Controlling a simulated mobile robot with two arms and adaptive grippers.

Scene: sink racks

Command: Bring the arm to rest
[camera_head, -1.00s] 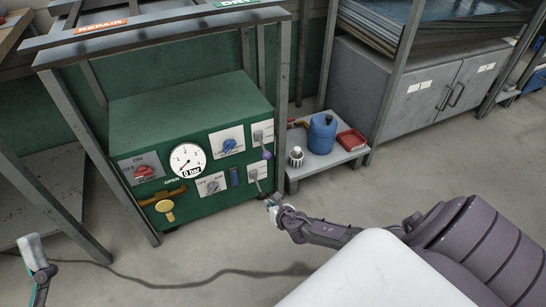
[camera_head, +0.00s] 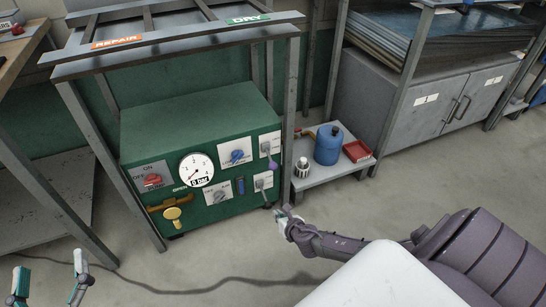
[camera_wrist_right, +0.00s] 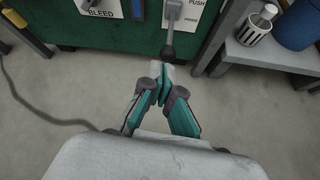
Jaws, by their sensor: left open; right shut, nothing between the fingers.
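My right gripper (camera_head: 287,214) is in front of the lower right corner of the green machine (camera_head: 190,115), apart from it as far as the head view shows. In the right wrist view its fingers (camera_wrist_right: 161,84) are closed together and hold nothing. A lever with a dark knob (camera_wrist_right: 168,48) hangs on the panel just beyond the fingertips; I cannot tell whether they touch. My left gripper (camera_head: 50,275) is at the lower left of the head view, its two fingers apart and empty, over the floor.
A low shelf (camera_head: 325,176) right of the machine holds a blue canister (camera_head: 328,144), a red tray (camera_head: 357,151) and a small white-capped bottle (camera_head: 302,168). A grey cabinet (camera_head: 420,105) stands behind. A dark cable (camera_head: 200,284) lies on the floor. Metal posts frame the machine.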

